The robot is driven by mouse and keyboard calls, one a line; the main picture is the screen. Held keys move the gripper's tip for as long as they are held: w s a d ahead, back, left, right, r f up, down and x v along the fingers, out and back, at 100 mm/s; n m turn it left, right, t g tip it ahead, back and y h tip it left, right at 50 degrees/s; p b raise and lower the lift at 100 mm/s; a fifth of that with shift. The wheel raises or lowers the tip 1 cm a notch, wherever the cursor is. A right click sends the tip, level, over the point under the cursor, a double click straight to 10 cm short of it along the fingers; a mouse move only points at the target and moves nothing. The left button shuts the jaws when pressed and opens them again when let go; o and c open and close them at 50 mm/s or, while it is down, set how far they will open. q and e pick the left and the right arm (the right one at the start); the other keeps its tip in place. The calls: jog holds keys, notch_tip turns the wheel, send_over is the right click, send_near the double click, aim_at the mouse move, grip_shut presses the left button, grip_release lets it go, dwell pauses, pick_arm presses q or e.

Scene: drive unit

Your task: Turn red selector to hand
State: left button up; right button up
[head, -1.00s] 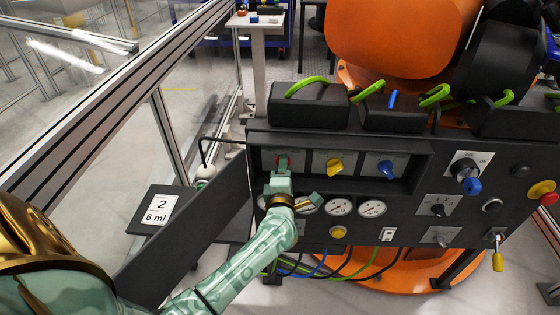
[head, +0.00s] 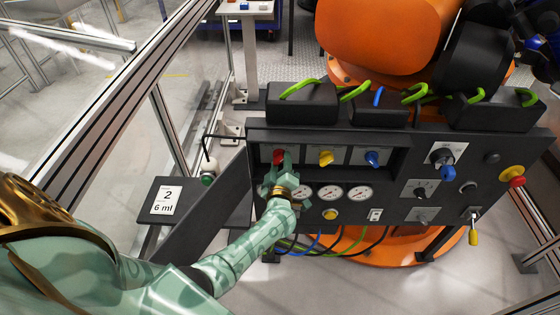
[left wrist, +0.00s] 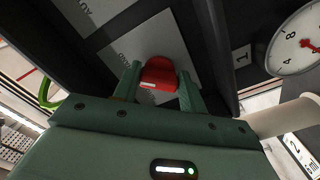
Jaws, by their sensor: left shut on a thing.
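The red selector (head: 279,156) is at the left end of the recessed row on the dark panel (head: 350,215). My left gripper (head: 280,165) reaches it from below and in front. In the left wrist view, the red selector (left wrist: 158,74) sits between the two green fingers (left wrist: 158,88), with its white mark toward the gripper. My left gripper is shut on the red selector. The plate behind the selector carries lettering, partly hidden and too tilted to read surely. My right gripper is in neither view.
A yellow selector (head: 326,158) and a blue selector (head: 372,159) stand to the right in the same recess. Gauges (head: 331,193) sit just below. An open dark door (head: 215,208) hangs left of the panel, and a red stop button (head: 512,175) juts out at the right.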

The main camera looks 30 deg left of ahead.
pick_arm(q)
jog(key=shift+f+m, duration=0.15)
jog(key=shift+m, duration=0.35)
jog(key=o, duration=1)
jog(key=shift+s, duration=0.1)
